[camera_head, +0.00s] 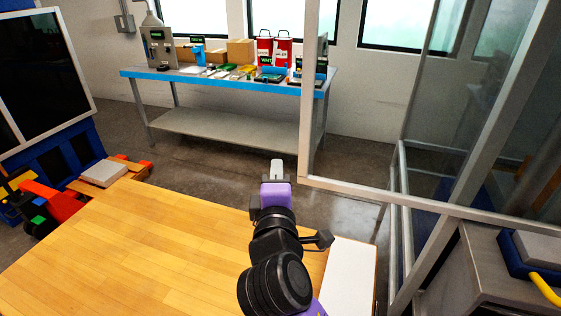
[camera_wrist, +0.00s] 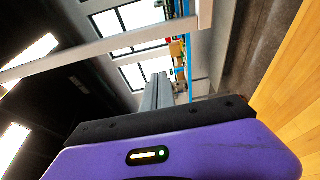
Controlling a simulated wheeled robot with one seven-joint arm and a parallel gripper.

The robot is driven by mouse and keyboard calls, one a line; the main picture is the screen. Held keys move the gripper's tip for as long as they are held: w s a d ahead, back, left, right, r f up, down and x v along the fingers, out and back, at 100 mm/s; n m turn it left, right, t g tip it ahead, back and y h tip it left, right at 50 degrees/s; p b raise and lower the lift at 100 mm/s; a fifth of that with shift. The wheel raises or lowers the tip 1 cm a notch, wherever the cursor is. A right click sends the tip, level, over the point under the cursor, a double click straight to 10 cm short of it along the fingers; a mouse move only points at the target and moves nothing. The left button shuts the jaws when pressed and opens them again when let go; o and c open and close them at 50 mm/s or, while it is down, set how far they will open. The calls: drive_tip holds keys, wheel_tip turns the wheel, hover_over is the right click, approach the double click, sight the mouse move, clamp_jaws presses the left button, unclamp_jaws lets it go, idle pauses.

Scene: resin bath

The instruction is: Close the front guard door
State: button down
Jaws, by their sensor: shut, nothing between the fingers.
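The front guard door appears as a clear panel in a pale grey metal frame (camera_head: 309,110) on the right of the head view. Its upright edge stands just right of my gripper, and its bottom rail runs right, across the front of the enclosure (camera_head: 403,240). It seems to stand swung out from the enclosure; its hinge side is not clear. My gripper (camera_head: 277,170) is shut and empty, left of the door's upright edge, with a visible gap in the picture. In the wrist view the closed fingers (camera_wrist: 158,92) point away, and a pale bar, probably the door frame (camera_wrist: 90,52), crosses beyond them.
A wooden table (camera_head: 150,240) fills the lower left, with a white sheet (camera_head: 349,275) at its right end. A blue-edged workbench (camera_head: 220,83) with boxes and red containers stands at the back. A grey cabinet (camera_head: 500,265) is at lower right. Floor between is clear.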

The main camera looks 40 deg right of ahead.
drive_tip(key=p+x, duration=0.2)
drive_tip(key=x, duration=0.7)
drive_tip(key=s+d, duration=0.1)
drive_tip(key=s+d+p, duration=0.1)
drive_tip(key=s, duration=0.1)
drive_tip(key=shift+s, duration=0.3)
drive_tip(key=shift+d, duration=0.1)
